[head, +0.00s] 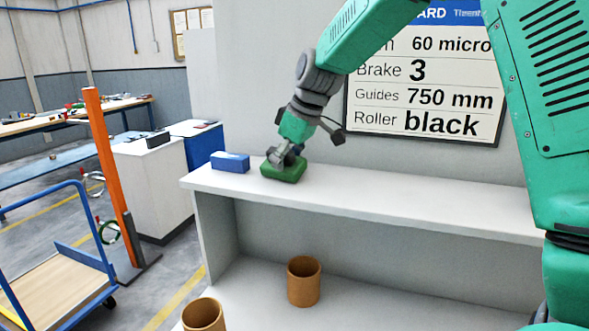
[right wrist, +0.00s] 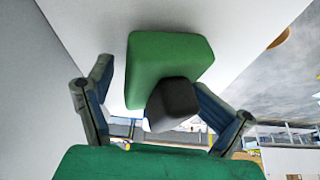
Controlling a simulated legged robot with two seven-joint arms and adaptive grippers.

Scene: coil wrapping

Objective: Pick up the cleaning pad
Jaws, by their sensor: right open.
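A green block-shaped pad (head: 284,174), which I take to be the cleaning pad, lies on the white shelf (head: 400,209) near its left end. My right gripper (head: 287,157) is directly above it, pointing down, its fingertips close to the pad's top. In the right wrist view the green pad (right wrist: 165,55) shows ahead, between and beyond the spread fingers of the right gripper (right wrist: 155,90). A dark grey block in front covers part of the pad. The fingers are open, and I cannot tell whether they touch the pad. My left gripper is not in view.
A blue box (head: 230,162) stands on the shelf just left of the pad. The wall and a sign (head: 425,85) rise behind. Two brown tubes (head: 304,281) (head: 204,314) stand on the lower surface. The shelf to the right is clear.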

